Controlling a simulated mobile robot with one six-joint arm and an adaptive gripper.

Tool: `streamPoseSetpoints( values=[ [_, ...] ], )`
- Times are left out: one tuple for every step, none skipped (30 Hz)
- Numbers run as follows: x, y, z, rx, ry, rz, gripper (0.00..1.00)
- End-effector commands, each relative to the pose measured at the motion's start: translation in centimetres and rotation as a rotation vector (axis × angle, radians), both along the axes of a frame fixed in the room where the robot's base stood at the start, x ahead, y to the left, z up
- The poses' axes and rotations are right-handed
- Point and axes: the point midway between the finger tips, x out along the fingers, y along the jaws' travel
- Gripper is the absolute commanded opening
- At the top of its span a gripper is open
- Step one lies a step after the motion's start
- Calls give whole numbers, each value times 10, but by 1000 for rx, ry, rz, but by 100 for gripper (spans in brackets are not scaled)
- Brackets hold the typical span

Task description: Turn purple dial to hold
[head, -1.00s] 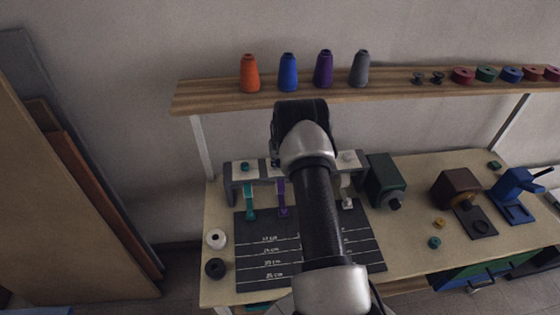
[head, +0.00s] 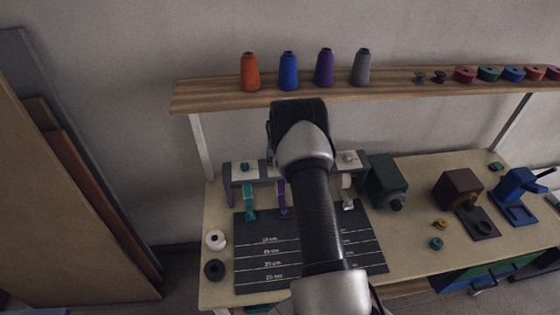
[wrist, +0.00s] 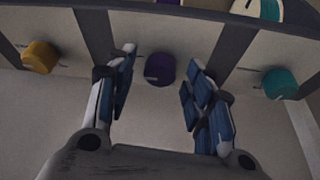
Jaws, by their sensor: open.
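The purple dial (wrist: 160,68) shows in the wrist view on a pale panel with a dark mark beside it. My gripper (wrist: 160,82) is open, with one blue-padded finger on each side of the dial. I cannot tell whether either finger touches it. A yellow dial (wrist: 41,56) sits to the left and a teal dial (wrist: 280,83) to the right. In the head view my arm hides the purple dial, while the teal dial shows on the rack (head: 229,184).
Teal (head: 250,205) and purple (head: 283,200) ribbons hang from the rack over a dark marked mat (head: 262,260). A shelf (head: 215,99) with thread cones runs behind. A green box (head: 387,181) stands right of the rack.

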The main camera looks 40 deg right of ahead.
Motion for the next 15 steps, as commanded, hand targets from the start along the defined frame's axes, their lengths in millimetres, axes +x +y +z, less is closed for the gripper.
streamPoseSetpoints(
  values=[
    [0, 0, 0, 0, 0, 0, 48],
    [0, 0, 0, 0, 0, 0, 48],
    [0, 0, 0, 0, 0, 0, 48],
    [0, 0, 0, 0, 0, 0, 48],
    [0, 0, 0, 0, 0, 0, 48],
    [0, 0, 0, 0, 0, 0, 48],
    [0, 0, 1, 0, 0, 1, 48],
    [-1, 0, 2, 0, 0, 1, 48],
    [-1, 1, 4, -1, -1, 1, 48],
    [-1, 1, 8, -2, -1, 1, 48],
    [-2, 2, 11, -2, -2, 1, 48],
    [-4, 4, 16, -2, -1, 1, 48],
    [-5, 5, 22, -2, -2, 1, 48],
    [-7, 6, 27, -2, -2, 1, 48],
    [-9, 8, 35, -3, -3, 1, 48]
  ],
)
